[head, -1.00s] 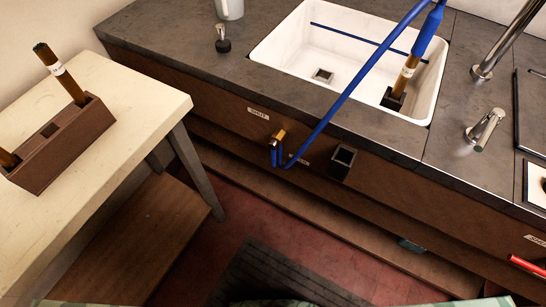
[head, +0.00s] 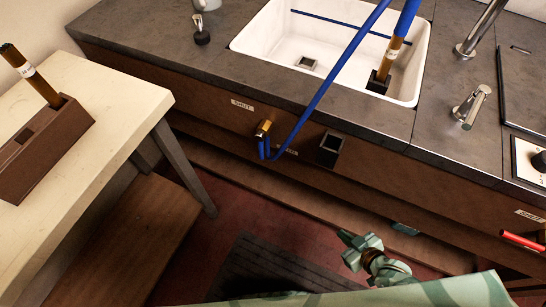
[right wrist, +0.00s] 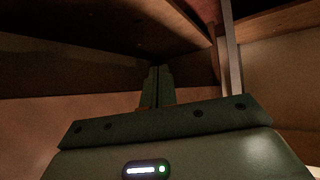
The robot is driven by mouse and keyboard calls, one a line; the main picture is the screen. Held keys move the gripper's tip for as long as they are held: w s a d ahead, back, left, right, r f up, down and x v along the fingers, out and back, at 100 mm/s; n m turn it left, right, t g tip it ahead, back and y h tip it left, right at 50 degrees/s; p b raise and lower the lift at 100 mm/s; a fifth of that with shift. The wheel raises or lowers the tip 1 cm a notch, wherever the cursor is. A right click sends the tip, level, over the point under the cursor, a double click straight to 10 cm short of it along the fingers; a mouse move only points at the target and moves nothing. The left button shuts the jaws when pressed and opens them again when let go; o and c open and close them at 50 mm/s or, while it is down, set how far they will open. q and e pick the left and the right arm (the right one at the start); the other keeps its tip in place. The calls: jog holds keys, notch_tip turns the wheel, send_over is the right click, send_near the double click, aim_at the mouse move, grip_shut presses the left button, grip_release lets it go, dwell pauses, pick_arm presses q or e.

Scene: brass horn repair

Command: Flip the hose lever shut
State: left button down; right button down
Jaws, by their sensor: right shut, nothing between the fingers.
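The hose valve (head: 264,127) is brass and sits on the dark front of the sink counter. Its small blue lever (head: 262,149) appears to hang downward beside the blue hose (head: 318,97). A white label (head: 242,105) is up and left of the valve, and a second one (head: 287,151) is low at its right, partly behind the hose. My right gripper (head: 347,246) is green, low in the head view, right of the valve and well apart from it. Its fingers show shut and empty in the right wrist view (right wrist: 157,88). My left gripper is not in view.
The hose runs up to a brass tube (head: 390,60) standing in the white sink (head: 258,43). A dark square holder (head: 331,149) juts from the counter front right of the valve. A red lever (head: 522,240) is far right. A pale table (head: 95,140) stands left.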

aim_at(261, 148)
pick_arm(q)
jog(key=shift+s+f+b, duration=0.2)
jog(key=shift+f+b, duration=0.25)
pick_arm(e)
jog(key=w+a+r+n+t+y, duration=0.1)
jog(key=w+a+r+y, duration=0.1)
jog(key=r, duration=0.5)
jog(key=w+a+r+n+y, duration=0.1)
jog(key=w+a+r+y, duration=0.1)
jog(key=a+r+y, duration=0.2)
jog(key=w+a+r+n+t+y, duration=0.1)
jog(key=w+a+r+y, duration=0.2)
jog(key=r, duration=0.8)
jog(key=shift+a+t, duration=0.3)
jog(key=shift+a, duration=0.1)
